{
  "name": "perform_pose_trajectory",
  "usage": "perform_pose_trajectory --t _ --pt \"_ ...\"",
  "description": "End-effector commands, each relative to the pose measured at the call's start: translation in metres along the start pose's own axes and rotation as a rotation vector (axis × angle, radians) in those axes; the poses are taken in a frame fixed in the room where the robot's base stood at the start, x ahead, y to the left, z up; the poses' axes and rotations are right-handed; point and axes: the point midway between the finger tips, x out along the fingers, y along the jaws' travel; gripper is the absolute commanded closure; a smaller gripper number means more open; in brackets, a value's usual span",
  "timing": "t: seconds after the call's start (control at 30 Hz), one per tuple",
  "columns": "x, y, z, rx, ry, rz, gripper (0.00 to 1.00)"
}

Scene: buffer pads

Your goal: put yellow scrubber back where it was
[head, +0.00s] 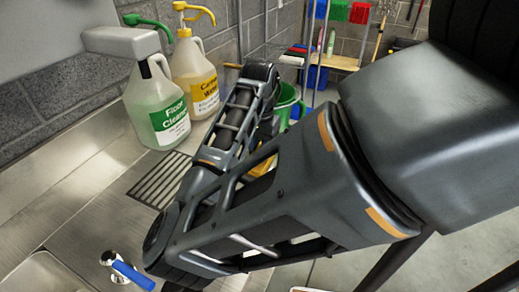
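My arm crosses the middle of the view, and its forearm reaches up and away towards the back. I cannot make out my gripper or its fingers; the far end of the arm hides them or they lie behind it. A yellow patch (263,165) shows through and beside my arm links. It may be the yellow scrubber, but too little of it shows to tell. I cannot see whether anything is held.
A floor cleaner jug (155,108) with a green pump and a jug with a yellow pump (196,78) stand on the metal counter (85,185) at left. A blue-handled tap (130,275) is near the front. A green bucket (290,103) and shelf (335,62) stand behind.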

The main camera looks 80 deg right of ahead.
Motion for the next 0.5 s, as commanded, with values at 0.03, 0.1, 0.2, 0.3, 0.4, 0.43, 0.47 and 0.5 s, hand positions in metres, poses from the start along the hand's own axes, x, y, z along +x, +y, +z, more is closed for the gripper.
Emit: perform_pose_trajectory --t 0.03,0.1,0.2,0.3,0.4,0.43,0.47,0.5 --pt "0.003 -0.0001 0.0001 0.0 0.001 0.0 1.0" --pt "0.0053 0.0002 -0.0003 0.001 0.002 0.0 1.0" --pt "0.0054 0.0002 -0.0004 0.001 0.002 0.0 1.0" --pt "0.0054 0.0002 -0.0004 0.001 0.002 0.0 1.0" --pt "0.0079 0.0003 -0.0004 0.001 0.002 0.0 1.0" --pt "0.0088 0.0003 -0.0004 0.001 0.002 0.0 1.0" --pt "0.0097 0.0003 -0.0004 0.001 0.001 0.0 1.0" --pt "0.0085 0.0002 -0.0004 0.001 0.001 -0.001 0.66"
